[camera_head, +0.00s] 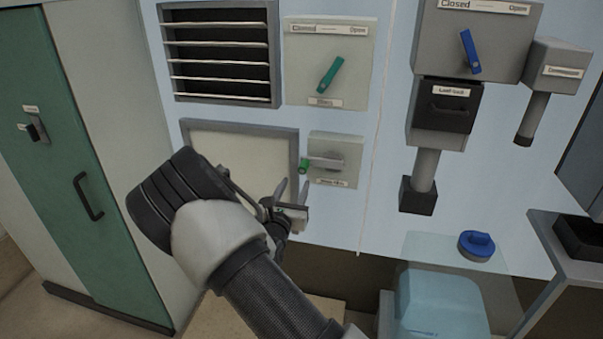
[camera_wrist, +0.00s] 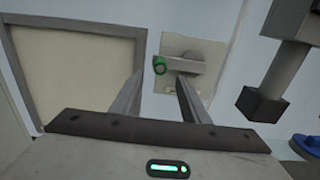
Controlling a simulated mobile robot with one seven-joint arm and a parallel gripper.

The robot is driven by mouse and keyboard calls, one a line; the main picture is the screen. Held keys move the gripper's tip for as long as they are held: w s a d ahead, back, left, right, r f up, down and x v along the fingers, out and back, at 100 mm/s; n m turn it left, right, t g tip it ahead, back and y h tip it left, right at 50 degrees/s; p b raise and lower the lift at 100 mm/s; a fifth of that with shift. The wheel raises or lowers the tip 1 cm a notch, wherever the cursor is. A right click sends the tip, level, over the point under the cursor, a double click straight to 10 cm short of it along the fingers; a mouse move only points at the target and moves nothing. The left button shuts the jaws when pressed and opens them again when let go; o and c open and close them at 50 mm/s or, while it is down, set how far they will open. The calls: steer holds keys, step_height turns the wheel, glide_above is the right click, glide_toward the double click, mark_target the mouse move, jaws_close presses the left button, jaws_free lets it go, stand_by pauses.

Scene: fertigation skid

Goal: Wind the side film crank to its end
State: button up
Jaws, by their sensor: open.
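The side film crank (camera_head: 326,161) is a grey arm with a green knob on a small labelled wall plate (camera_head: 346,145). Its arm points left, with the green knob (camera_head: 304,166) at the left end. It also shows in the wrist view, where the crank arm (camera_wrist: 181,65) is beyond the fingertips and its green knob (camera_wrist: 160,65) lies between their lines. My gripper (camera_head: 293,190) is open and empty, just below and left of the crank, apart from it. In the wrist view my gripper (camera_wrist: 160,88) has both fingers spread toward the plate.
Above the crank is a plate with a green lever (camera_head: 330,74), beside a louvred vent (camera_head: 220,52). A framed panel (camera_head: 240,135) is left of the crank. To the right are a blue lever (camera_head: 470,52), a grey pipe (camera_head: 424,170) and a blue-capped tank (camera_head: 440,300).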

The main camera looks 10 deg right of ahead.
mark_target(302, 170)
steer(key=x, duration=0.8)
steer(key=shift+w+d+b, duration=0.15)
steer(key=shift+w+b, duration=0.25)
jaws_close()
